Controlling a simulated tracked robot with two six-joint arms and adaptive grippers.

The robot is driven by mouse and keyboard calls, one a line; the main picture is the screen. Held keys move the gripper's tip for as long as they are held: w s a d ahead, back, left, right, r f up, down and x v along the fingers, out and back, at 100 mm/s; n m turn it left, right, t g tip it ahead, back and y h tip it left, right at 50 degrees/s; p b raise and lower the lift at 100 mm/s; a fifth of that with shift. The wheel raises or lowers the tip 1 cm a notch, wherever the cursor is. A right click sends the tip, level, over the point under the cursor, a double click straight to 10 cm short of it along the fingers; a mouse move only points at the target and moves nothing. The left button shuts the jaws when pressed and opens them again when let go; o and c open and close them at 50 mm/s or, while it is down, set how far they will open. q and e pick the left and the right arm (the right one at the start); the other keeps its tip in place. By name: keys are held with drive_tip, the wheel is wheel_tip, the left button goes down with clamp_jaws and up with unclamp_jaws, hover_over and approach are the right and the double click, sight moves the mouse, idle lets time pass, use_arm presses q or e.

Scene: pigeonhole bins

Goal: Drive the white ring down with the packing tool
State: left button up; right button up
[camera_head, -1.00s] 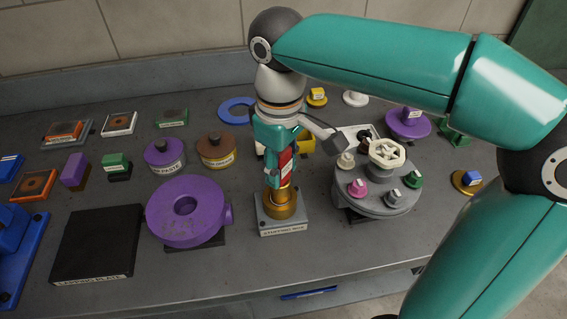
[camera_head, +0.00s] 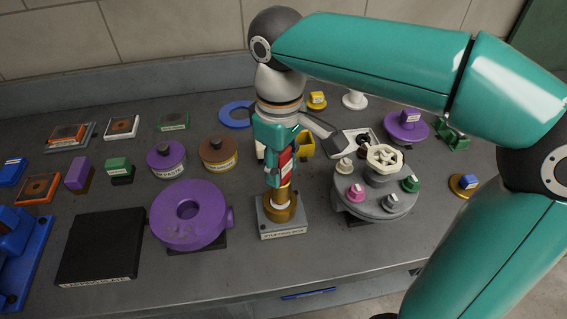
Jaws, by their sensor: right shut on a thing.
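My right gripper (camera_head: 281,146) is pointed down above the stuffing box (camera_head: 282,232), at the middle of the bench. It is shut on the packing tool (camera_head: 285,168), which has a red body with a pale label and stands roughly upright. The tool's lower end meets the gold-coloured upper part of the stuffing box. A small white patch (camera_head: 281,205), apparently the white ring, shows there against the gold. How deep it sits is hidden by the tool and the box. My left gripper is not in view.
A purple round housing (camera_head: 165,222) stands close left of the stuffing box, and a grey turntable with coloured knobs (camera_head: 375,208) close right. A black plate (camera_head: 101,246) lies farther left. Tins and small blocks fill the back left. The bench front is clear.

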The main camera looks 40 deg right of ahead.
drive_tip(key=shift+r+p, duration=2.1)
drive_tip(key=shift+r, duration=0.55)
